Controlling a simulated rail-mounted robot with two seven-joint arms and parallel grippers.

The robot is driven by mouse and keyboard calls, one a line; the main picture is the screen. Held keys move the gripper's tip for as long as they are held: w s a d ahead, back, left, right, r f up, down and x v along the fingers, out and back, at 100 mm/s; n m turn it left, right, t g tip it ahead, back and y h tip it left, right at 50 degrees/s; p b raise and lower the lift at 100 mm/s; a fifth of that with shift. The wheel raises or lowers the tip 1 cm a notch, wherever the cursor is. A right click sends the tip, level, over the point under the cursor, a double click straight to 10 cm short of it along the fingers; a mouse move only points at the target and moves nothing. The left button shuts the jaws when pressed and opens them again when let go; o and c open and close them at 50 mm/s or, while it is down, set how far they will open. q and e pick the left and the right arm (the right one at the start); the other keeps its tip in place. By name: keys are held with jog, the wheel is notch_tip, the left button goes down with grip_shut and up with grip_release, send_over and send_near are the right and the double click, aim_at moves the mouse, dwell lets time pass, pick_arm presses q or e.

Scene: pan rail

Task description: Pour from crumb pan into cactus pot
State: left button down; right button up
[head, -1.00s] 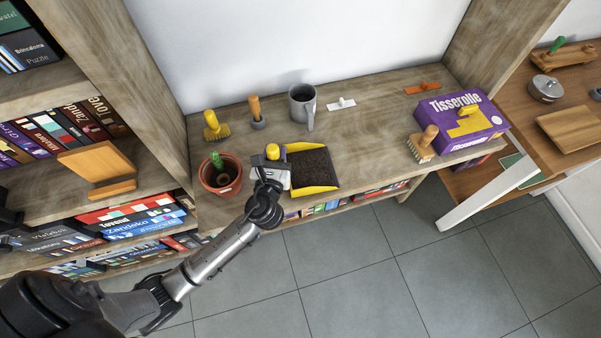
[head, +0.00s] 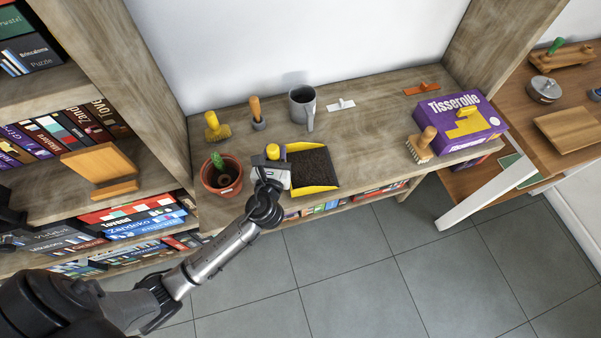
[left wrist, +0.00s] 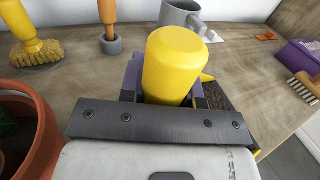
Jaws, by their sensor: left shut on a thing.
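My left gripper (head: 274,160) is shut on the handle. The pan looks level; I cannot tell whether it touches the shelf. The cactus pot (head: 221,183) is a terracotta pot with a green cactus, just left of my gripper. Its rim also shows in the left wrist view (left wrist: 46,125). My right gripper is not in view.
Behind stand a yellow brush (head: 215,127), an orange-handled tool (head: 256,112), a grey mug (head: 303,106) and a white scraper (head: 341,104). A wooden-handled brush (head: 421,145) and a purple box (head: 462,124) are at right. The shelf's middle (head: 370,125) is clear.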

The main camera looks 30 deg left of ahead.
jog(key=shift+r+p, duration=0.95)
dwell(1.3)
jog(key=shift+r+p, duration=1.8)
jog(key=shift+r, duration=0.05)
